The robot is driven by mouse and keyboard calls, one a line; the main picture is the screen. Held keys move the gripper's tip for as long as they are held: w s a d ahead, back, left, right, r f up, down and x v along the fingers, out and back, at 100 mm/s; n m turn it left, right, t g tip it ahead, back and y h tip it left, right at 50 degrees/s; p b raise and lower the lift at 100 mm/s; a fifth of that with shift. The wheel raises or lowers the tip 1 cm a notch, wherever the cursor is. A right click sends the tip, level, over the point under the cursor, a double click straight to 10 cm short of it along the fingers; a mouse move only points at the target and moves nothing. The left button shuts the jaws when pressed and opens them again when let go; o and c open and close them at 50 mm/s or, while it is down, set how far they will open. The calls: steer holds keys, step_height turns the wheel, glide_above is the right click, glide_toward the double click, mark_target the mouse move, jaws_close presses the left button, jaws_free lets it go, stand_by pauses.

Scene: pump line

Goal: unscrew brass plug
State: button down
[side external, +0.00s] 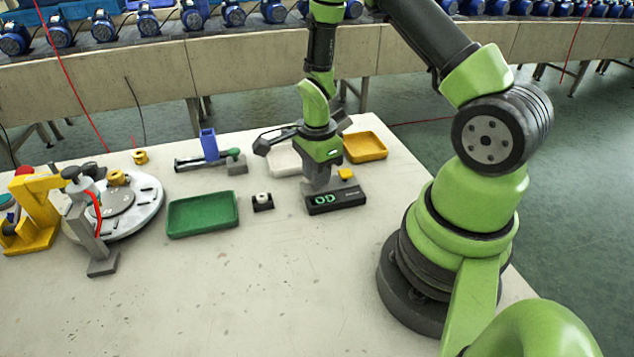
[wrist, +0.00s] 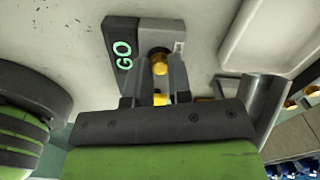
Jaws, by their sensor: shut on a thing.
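My gripper (side external: 320,178) points down over a dark gauge block (side external: 335,201) with a lit green display, which reads GO in the wrist view (wrist: 124,55). In the wrist view my gripper (wrist: 160,68) has its fingers closed around a small brass piece, seemingly the brass plug (wrist: 159,64), at a dark round opening of the block. A yellow-brass piece (side external: 345,174) shows beside the fingers in the side view; I cannot tell if it is the same piece. The plug's lower end is hidden.
A round turntable (side external: 146,204) carries a brass fitting (side external: 118,177); another brass fitting (side external: 140,157) stands behind it. Green tray (side external: 203,227), yellow tray (side external: 365,159), white tray (side external: 284,170), small black holder (side external: 262,203) and a blue-topped fixture (side external: 209,145) stand nearby. The front table is clear.

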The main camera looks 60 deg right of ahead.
steer(key=c, duration=1.2)
jaws_free()
steer(key=shift+c, duration=0.2)
steer(key=shift+r, duration=0.1)
steer(key=shift+r, duration=2.2)
